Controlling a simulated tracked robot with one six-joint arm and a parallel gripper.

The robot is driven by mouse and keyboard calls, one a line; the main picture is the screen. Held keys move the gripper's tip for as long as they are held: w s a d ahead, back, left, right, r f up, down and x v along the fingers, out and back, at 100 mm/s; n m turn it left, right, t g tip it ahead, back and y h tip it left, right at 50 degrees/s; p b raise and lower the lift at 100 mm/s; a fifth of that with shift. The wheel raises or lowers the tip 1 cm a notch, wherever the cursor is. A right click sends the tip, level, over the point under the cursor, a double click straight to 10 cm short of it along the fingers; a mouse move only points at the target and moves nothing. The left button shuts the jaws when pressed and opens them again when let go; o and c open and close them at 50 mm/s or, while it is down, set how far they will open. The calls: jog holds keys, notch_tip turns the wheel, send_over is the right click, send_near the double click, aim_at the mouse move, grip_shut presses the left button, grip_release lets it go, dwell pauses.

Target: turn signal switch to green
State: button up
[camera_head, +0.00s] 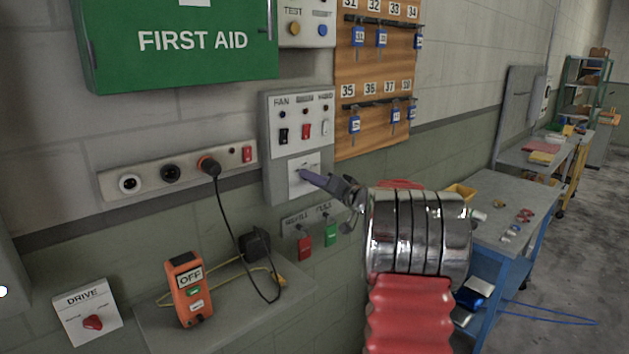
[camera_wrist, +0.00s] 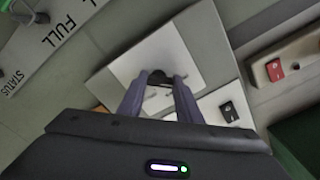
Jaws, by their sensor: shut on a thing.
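The signal switch is most likely the dark knob (camera_wrist: 158,77) on a white plate (camera_head: 295,188) low on the grey wall panel (camera_head: 275,158). The plate also shows in the wrist view (camera_wrist: 190,50). My gripper (camera_head: 304,176) reaches the plate from the right, and its purple-grey fingers are shut on the knob. In the wrist view the fingers (camera_wrist: 158,88) stand on both sides of the knob. The fingers hide most of the knob and the plate's markings, so its setting and any green mark cannot be read.
Rocker switches (camera_head: 305,130) sit just above the plate on the same panel. A socket strip (camera_head: 140,183) with a plugged cable is to the left. An orange OFF box (camera_head: 188,290) stands on the shelf at lower left.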

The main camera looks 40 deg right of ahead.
jog(key=shift+f+m, duration=0.2)
jog(key=shift+m, duration=0.2)
jog(key=m, duration=1.9)
jog(key=shift+s+d+f, duration=0.1)
jog(key=shift+d+f, duration=0.05)
jog(key=o, duration=0.8)
jog(key=shift+c, duration=0.2)
jog(key=shift+o, duration=1.4)
jog(key=shift+r, duration=0.25)
